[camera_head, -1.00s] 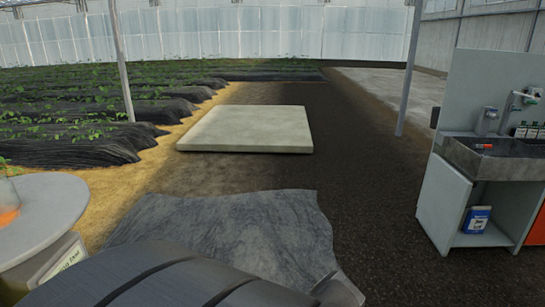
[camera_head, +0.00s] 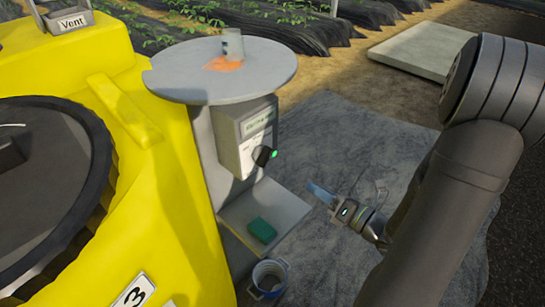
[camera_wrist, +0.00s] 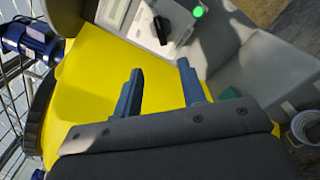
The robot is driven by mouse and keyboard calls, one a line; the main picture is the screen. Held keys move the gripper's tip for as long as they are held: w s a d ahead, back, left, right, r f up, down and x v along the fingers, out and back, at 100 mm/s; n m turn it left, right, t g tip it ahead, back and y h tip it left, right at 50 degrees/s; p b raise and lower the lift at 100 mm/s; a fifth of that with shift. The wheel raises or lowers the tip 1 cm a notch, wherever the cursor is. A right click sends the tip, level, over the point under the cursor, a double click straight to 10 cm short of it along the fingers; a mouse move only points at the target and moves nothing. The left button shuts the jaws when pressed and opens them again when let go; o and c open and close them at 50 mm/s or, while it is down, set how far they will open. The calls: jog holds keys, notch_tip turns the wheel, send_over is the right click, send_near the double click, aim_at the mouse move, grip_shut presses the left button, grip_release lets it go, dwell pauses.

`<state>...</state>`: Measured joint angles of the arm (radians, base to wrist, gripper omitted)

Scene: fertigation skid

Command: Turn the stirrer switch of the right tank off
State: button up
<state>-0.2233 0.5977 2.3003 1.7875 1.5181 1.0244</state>
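A large yellow tank (camera_head: 165,190) with a "3" label fills the left of the head view. Beside it, a grey control box (camera_head: 240,135) carries a small display, a black rotary switch (camera_head: 262,156) and a lit green lamp (camera_head: 274,154). The wrist view also shows the switch (camera_wrist: 161,28) and the lamp (camera_wrist: 198,12), beyond the fingertips. The frames do not tell whether this is the right tank's box. My gripper (camera_head: 318,192) is to the right of and below the box in the head view, apart from it. Its two blue fingers (camera_wrist: 158,78) are spread and empty.
A round grey table top (camera_head: 180,75) with a cup (camera_head: 232,44) stands above the box. Below are a shelf with a green sponge (camera_head: 262,230) and a bucket (camera_head: 268,278). A "Vent" holder (camera_head: 70,22) sits on the tank. Grey sheeting (camera_head: 330,130) covers open ground behind.

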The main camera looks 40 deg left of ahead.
aim_at(269, 157)
jog(key=a, duration=1.7)
jog(key=shift+a, duration=0.15)
grip_shut()
